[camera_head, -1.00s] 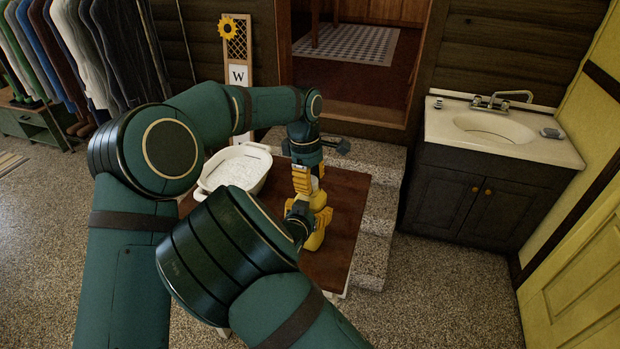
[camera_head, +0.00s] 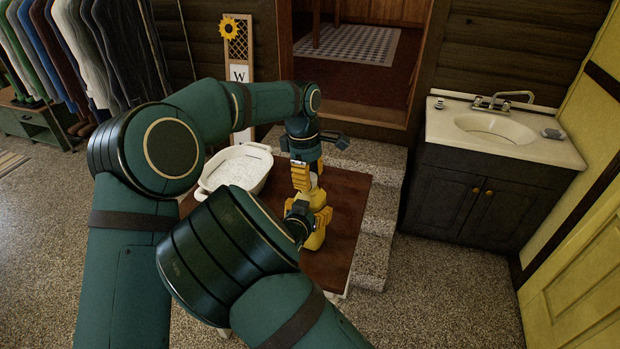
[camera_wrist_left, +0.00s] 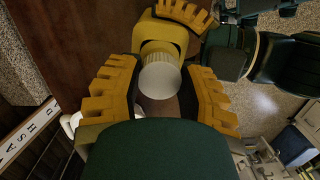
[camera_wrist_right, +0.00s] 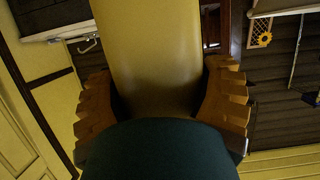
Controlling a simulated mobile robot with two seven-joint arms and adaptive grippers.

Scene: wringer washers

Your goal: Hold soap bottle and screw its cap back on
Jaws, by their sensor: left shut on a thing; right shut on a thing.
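The yellow soap bottle (camera_head: 315,238) stands upright on the brown table. My right gripper (camera_head: 311,214) is shut on its body; the bottle also fills the middle of the right wrist view (camera_wrist_right: 150,50) between the fingers. My left gripper (camera_head: 304,179) is above, pointing down over the bottle's top. The white round cap (camera_wrist_left: 160,80) sits between my left fingers, in line with the bottle's top (camera_wrist_left: 163,38). My left gripper is shut on the cap. The cap hides the bottle's neck, so I cannot tell how far the threads engage.
A white basin (camera_head: 238,170) stands on the table (camera_head: 345,200), left of the bottle. Stone steps (camera_head: 375,225) lie just right of the table. A sink cabinet (camera_head: 480,185) stands farther right. My arms hide the table's near left part.

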